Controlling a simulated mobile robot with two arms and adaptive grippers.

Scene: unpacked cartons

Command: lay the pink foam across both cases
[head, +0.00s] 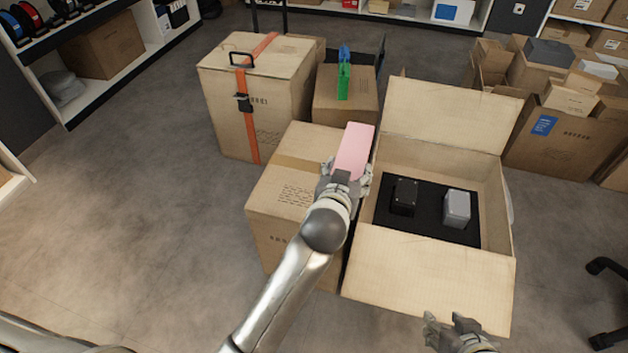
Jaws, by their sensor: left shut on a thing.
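The pink foam (354,150) is a flat block held by my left gripper (346,176), which is shut on it. The foam is above the right side of a closed carton, left of the open carton (428,284). Inside the open carton, a black case (404,197) and a grey case (456,208) stand apart on a black pad (429,222). The tops of both cases are uncovered. My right gripper (454,326) is open and empty, low in the view by the open carton's front flap.
The closed carton (285,184) stands directly left of the open one. A strapped carton (222,110) and a carton bearing green and blue items (344,82) stand behind. The open carton's back flap (448,113) stands up. More cartons (558,146) are at right.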

